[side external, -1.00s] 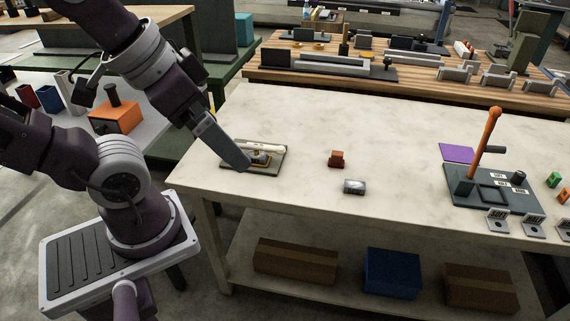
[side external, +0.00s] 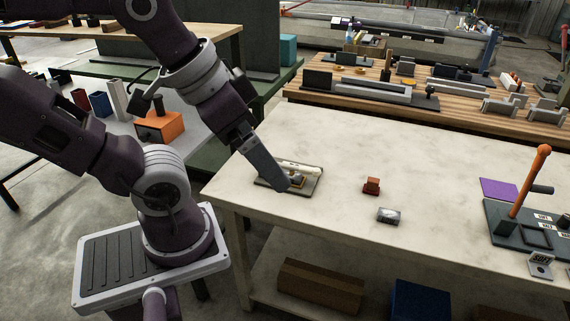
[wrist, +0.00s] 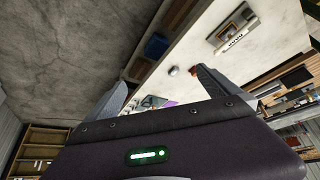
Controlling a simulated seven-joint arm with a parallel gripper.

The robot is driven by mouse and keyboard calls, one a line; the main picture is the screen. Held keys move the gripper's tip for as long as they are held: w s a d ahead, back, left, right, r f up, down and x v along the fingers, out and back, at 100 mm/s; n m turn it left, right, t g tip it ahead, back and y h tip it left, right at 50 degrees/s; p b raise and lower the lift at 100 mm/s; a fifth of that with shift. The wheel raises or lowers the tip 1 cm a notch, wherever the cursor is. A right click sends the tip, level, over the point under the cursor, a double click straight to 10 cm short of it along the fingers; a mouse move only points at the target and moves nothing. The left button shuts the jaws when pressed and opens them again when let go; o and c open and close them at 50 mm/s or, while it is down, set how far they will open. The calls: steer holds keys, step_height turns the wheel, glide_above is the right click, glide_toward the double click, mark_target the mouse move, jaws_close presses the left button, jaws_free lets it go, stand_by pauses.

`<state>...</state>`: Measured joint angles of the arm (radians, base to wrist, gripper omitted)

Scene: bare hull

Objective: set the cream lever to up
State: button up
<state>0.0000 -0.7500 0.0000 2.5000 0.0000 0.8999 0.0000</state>
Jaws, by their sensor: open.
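The cream lever (side external: 298,166) shows as a pale bar lying low along the far side of a small dark plate (side external: 313,186) at the table's left end. My gripper (side external: 285,188) is in front of the plate in the side view and hides part of it. I cannot tell there whether they touch. In the wrist view my gripper (wrist: 161,77) has its two fingers wide apart with nothing held between them. The plate (wrist: 223,24) and a pale bar on it (wrist: 236,40) show past the right finger, toward the upper right.
A red-brown block (side external: 371,186) and a small silver-grey box (side external: 389,215) stand right of the plate. Farther right are a purple sheet (side external: 499,189) and a dark base with an orange lever (side external: 529,181).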

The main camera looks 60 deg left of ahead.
stand_by(0.3)
steer(key=shift+w, duration=0.1)
steer(key=c, duration=0.4)
steer(key=w+a+m, duration=0.1)
steer(key=w, duration=0.2)
steer(key=w+a+m+g, duration=0.1)
steer(key=w+a, duration=0.1)
steer(key=w, duration=0.2)
steer(key=w+a+g+y, duration=0.1)
steer(key=w+a, duration=0.1)
steer(key=w, duration=0.1)
steer(key=shift+w+a+f+m, duration=0.1)
steer(key=shift+w+a+m, duration=0.1)
steer(key=shift+w+m, duration=0.15)
steer(key=c, duration=1)
steer(key=shift+o, duration=0.2)
steer(key=m+g+h, duration=0.1)
steer(key=m+g, duration=0.3)
steer(key=m, duration=0.2)
glide_above(308, 168)
step_height(308, 168, down, 20)
steer(key=shift+d+r, duration=0.15)
step_height(308, 168, down, 7)
steer(key=shift+f, duration=0.2)
jaws_close()
steer(key=shift+r, duration=0.1)
